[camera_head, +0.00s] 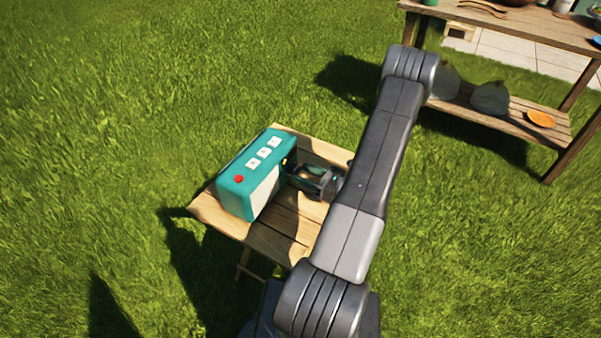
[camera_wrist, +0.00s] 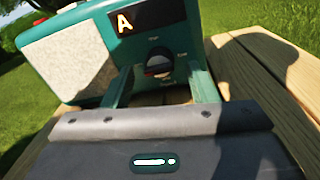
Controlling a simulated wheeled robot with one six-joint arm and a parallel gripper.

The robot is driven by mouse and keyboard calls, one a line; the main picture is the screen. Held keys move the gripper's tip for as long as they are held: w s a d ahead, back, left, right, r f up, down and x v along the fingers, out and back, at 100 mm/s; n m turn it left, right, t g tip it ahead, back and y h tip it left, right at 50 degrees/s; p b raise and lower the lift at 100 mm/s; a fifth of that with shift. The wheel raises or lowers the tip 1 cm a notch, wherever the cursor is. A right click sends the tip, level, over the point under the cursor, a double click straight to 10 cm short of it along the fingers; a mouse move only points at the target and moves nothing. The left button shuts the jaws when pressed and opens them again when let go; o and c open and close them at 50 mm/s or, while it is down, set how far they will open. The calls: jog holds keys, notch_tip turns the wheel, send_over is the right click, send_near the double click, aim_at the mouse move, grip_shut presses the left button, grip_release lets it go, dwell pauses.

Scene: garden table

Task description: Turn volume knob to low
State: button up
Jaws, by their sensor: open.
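A teal radio (camera_head: 251,178) stands on a small wooden table (camera_head: 276,243) in the head view. It has a red button and several white buttons on top. In the wrist view the radio's front (camera_wrist: 110,50) shows a pale speaker panel, a dark display with an orange "A", and a dark round volume knob (camera_wrist: 158,62) with small marks around it, too small to read. My gripper (camera_wrist: 160,82) is open in front of the knob, one finger to its left and one to its right in the picture. I cannot tell whether either finger touches it. In the head view my gripper (camera_head: 308,177) is beside the radio.
A larger wooden table (camera_head: 520,27) with a lower shelf stands at the upper right. Dark grey objects (camera_head: 490,98) and an orange plate (camera_head: 541,119) lie on that shelf. Open grass surrounds the small table.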

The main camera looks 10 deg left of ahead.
jog(key=shift+x, duration=0.95)
jog(key=c, duration=0.9)
jog(key=shift+c, duration=0.2)
jog(key=shift+f+n+b, duration=0.1)
jog(key=shift+n+b, duration=0.2)
jog(key=shift+b, duration=0.05)
